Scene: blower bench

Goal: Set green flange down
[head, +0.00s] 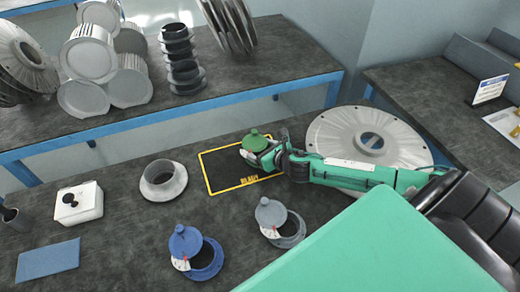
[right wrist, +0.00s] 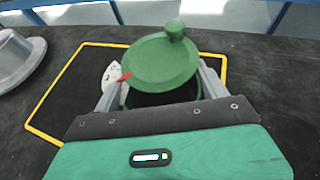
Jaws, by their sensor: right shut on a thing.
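The green flange (head: 255,142) has a round lid with a knob, tilted over a dark opening. It is over the yellow-outlined black mat (head: 213,181) on the bench. My right gripper (head: 262,155) is shut on the flange. In the right wrist view, the green flange (right wrist: 160,62) sits between the two fingers of my right gripper (right wrist: 160,95), with a white tag and red pointer at its left. Its lower part is hidden by the gripper, so I cannot tell whether it touches the mat. My left gripper is not in view.
A blue flange (head: 186,243) and a grey flange (head: 271,214) stand in front of the mat. A metal collar (head: 163,181) is to its left, and a large metal disc (head: 330,130) lies behind my right arm. A white box (head: 78,203) stands farther left.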

